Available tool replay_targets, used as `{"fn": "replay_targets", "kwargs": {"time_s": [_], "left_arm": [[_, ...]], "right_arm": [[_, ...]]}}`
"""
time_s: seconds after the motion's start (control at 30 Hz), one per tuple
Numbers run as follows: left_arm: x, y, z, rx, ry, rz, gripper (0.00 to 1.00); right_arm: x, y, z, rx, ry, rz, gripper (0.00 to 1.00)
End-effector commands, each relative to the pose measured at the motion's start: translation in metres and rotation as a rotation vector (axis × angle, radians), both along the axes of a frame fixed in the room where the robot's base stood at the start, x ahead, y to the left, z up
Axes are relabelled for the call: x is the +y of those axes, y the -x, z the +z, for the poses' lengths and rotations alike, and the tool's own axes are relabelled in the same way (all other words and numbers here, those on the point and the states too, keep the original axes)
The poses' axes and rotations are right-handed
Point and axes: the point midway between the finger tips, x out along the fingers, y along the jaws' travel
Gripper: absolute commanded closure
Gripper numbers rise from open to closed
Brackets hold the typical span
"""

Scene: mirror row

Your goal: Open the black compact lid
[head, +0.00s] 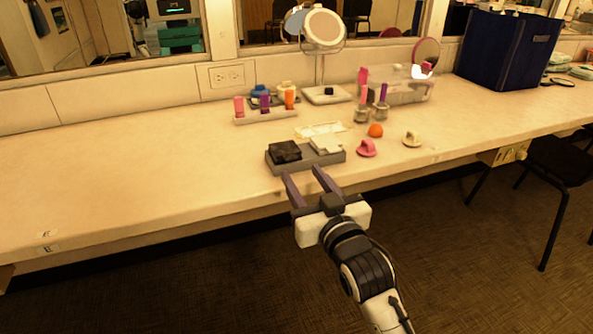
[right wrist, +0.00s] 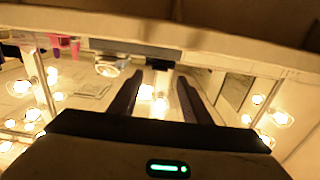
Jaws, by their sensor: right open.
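The black compact (head: 286,151) sits on the left part of a grey tray (head: 335,159) near the counter's front edge in the head view. Its lid looks closed. A white compact (head: 326,145) sits beside it on the same tray. My right gripper (head: 304,172) is open and empty, its two fingers pointing at the tray's front side. The fingertips appear just short of the tray; I cannot tell the exact gap or height. In the right wrist view the open fingers (right wrist: 160,75) show with nothing between them. My left gripper is not in view.
Right of the tray are a pink stamp-like object (head: 367,148), an orange ball (head: 376,130) and a cream one (head: 412,139). Behind stand a lipstick tray (head: 266,117), a round mirror (head: 323,28) and a clear box (head: 405,92). The counter's left side (head: 120,160) is clear.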

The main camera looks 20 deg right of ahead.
Motion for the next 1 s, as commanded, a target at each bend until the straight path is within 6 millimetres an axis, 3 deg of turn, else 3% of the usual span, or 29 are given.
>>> {"fn": "replay_targets", "kwargs": {"time_s": [0.1, 0.3, 0.67, 0.9, 1.0], "left_arm": [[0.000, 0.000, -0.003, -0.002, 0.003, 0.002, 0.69], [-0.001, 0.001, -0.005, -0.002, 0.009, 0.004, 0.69], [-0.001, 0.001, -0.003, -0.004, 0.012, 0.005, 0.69], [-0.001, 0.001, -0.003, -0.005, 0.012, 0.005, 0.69], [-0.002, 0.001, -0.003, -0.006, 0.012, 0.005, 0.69]], "right_arm": [[0.001, -0.022, -0.001, -0.001, 0.000, 0.000, 0.56], [0.001, -0.044, -0.001, 0.000, 0.000, 0.001, 0.56], [0.002, -0.049, -0.001, 0.001, 0.000, 0.001, 0.56], [0.002, -0.049, -0.001, 0.001, 0.000, 0.001, 0.97], [0.002, -0.049, -0.001, 0.001, 0.000, 0.001, 1.00]]}}
